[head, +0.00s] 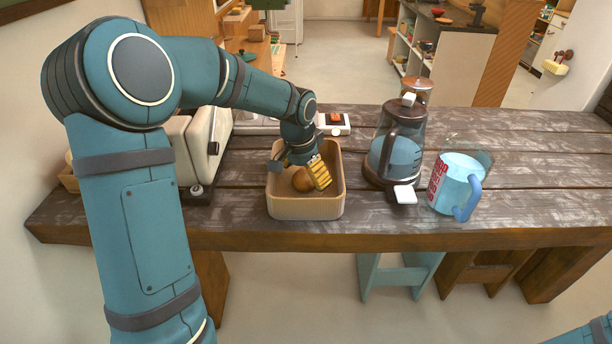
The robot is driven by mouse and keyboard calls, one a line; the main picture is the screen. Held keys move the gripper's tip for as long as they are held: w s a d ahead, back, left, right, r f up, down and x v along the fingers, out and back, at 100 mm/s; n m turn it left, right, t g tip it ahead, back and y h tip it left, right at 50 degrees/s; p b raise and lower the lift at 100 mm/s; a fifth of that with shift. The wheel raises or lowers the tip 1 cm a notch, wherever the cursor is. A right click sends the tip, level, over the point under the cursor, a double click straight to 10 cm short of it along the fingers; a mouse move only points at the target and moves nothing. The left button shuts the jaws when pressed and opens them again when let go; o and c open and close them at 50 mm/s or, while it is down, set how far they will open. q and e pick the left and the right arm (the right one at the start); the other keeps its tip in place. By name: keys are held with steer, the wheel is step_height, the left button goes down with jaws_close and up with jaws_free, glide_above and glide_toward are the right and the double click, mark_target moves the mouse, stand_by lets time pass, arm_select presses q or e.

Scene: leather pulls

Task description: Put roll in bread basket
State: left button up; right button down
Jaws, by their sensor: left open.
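A small round brown roll (302,181) lies inside the tan, square-sided bread basket (305,208) on the dark wooden table. My left gripper (298,170) reaches down into the basket from above, with its fingers spread apart. One finger with a yellow ribbed pad is to the right of the roll, and a dark finger is to the left, near the basket's left wall. I cannot tell whether either finger touches the roll. The roll is partly hidden by the gripper. My right gripper is out of view.
A cream toaster (199,150) stands left of the basket, partly behind my left arm. To the right are a glass coffee pot (397,150) and a measuring jug (456,185). A small white scale-like device (337,130) lies behind the basket. The far right tabletop is clear.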

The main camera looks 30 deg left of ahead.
mark_target(300, 177)
arm_select(q)
step_height(300, 177, up, 11)
steer(key=s+p, duration=0.1)
steer(key=shift+s+a+p, duration=0.15)
steer(key=shift+s+p, duration=0.2)
stand_by(0.3)
